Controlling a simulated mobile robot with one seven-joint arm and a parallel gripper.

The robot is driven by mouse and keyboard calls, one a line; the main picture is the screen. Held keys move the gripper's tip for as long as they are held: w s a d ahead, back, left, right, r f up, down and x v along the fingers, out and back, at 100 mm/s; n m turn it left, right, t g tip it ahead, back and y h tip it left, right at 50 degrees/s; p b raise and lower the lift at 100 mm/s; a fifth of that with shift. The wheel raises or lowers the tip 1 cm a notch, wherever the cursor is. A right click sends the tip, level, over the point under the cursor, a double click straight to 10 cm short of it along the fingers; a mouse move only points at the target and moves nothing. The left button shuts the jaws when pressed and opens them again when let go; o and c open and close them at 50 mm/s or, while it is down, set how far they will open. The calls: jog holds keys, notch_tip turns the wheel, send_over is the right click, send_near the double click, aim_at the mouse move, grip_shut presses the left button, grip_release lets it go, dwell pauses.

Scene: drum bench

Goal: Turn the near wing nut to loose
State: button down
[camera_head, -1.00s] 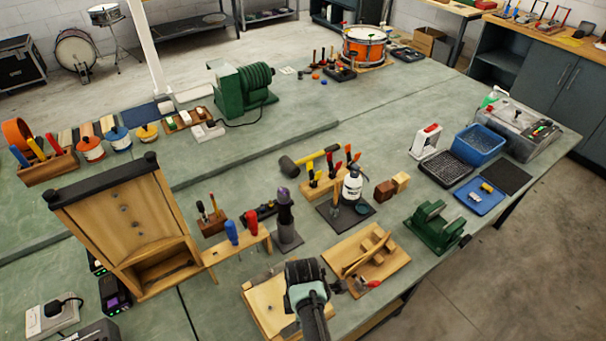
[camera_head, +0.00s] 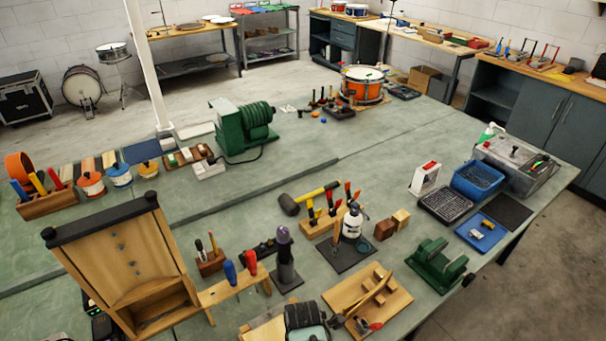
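No wing nut can be made out clearly at this size. My gripper (camera_head: 306,322) is at the bottom edge of the head view, seen from behind and above. Its dark end lies over a pale wooden board (camera_head: 262,334), which the frame cuts off. The fingertips are hidden, so I cannot tell whether it is open or touching anything. Just right of it, a wooden fixture (camera_head: 396,300) with raised wooden bars lies on the bench. A small red-tipped part (camera_head: 375,326) sits at the fixture's near edge.
A tall wooden case (camera_head: 125,255) stands left. A wooden tool rack (camera_head: 235,289) holds blue and red handles left of my gripper. Bare green bench top (camera_head: 400,160) shows farther back.

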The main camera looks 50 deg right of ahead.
dwell(0.9)
jog(key=c, duration=0.9)
grip_release()
jog(key=shift+o, duration=0.2)
jog(key=shift+r, duration=0.1)
notch_tip(320, 180, up, 13)
jog(key=b, duration=0.1)
jog(key=shift+a, duration=0.1)
